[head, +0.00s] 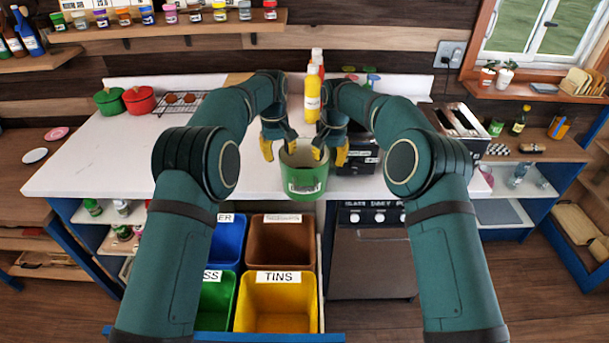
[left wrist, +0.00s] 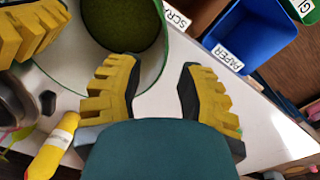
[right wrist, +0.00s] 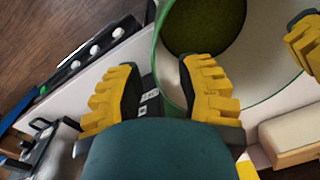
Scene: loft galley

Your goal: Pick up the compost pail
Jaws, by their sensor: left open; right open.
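In the left wrist view one finger overlaps the pail's opening (left wrist: 151,62) and the other is outside the wall. My right gripper (head: 330,155) is open at the right rim. In the right wrist view one finger is over the opening (right wrist: 265,65) and the other is outside. A dark green round patch shows in the pail. Contact is unclear.
A yellow bottle (head: 312,95) stands just behind the pail, and a dark appliance (head: 357,160) is close on its right. Below is an open drawer of coloured bins, including a yellow one (head: 275,303).

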